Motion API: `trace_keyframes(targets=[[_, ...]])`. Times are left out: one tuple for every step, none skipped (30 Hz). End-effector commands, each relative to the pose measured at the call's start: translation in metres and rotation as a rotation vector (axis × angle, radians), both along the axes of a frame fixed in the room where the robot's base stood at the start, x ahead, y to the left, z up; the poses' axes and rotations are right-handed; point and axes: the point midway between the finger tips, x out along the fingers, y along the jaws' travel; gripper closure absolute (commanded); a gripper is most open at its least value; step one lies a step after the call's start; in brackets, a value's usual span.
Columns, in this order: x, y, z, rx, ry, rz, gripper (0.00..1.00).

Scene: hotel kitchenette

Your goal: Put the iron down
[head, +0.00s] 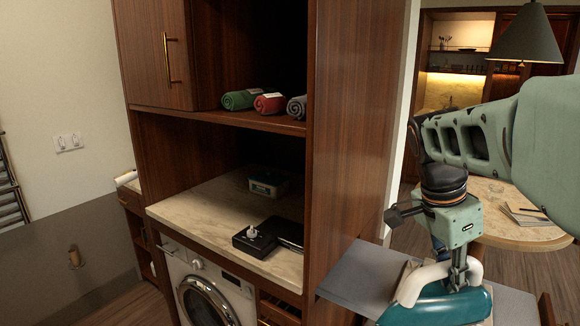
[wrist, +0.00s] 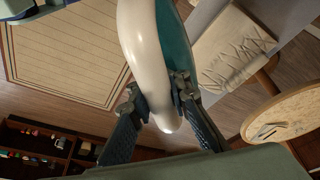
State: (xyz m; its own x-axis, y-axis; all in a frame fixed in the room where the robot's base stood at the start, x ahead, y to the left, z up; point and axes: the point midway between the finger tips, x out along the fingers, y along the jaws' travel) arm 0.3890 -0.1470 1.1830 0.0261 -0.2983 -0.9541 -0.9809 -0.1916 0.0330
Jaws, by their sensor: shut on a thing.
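The iron (head: 447,308) has a teal body and a thick white handle. It is at the bottom right of the head view, its lower part cut off by the frame edge. My gripper (head: 457,275) is above it, shut on the white handle. In the wrist view the iron's white handle (wrist: 140,45) passes between the two fingers of my gripper (wrist: 160,103). A flat grey surface (head: 362,272) shows behind and to both sides of the iron. I cannot tell whether the iron touches it.
A wooden cabinet has a marble counter (head: 190,205) with a black box (head: 254,242) and a small container (head: 268,183). Rolled towels (head: 268,103) lie on the shelf above. A washing machine (head: 210,292) stands below. A round table (head: 515,225) is at right.

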Motion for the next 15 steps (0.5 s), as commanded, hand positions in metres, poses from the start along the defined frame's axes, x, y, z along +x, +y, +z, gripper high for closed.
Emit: trace_keyframes(targets=[[0.001,0.0,0.001,-0.001,-0.003,0.0,1.0],[0.001,0.0,0.001,-0.001,-0.003,0.0,1.0],[0.001,0.0,0.001,-0.001,-0.003,0.0,1.0],[0.001,0.0,0.001,-0.001,-0.003,0.002,1.0],[0.004,0.002,-0.003,-0.001,0.003,0.029,1.0],[0.007,0.004,-0.007,0.0,0.005,0.06,1.0],[0.01,0.005,-0.01,0.0,0.007,0.082,1.0],[0.012,0.007,-0.014,0.0,0.008,0.105,1.0],[0.016,0.009,-0.019,0.0,0.011,0.138,1.0],[0.019,0.011,-0.022,0.001,0.012,0.163,1.0],[0.021,0.012,-0.026,0.001,0.016,0.189,1.0],[0.025,0.016,-0.032,0.001,0.018,0.231,1.0],[0.029,0.018,-0.037,0.002,0.019,0.263,1.0],[0.032,0.021,-0.042,0.003,0.023,0.298,1.0],[0.036,0.025,-0.05,0.003,0.025,0.349,1.0]])
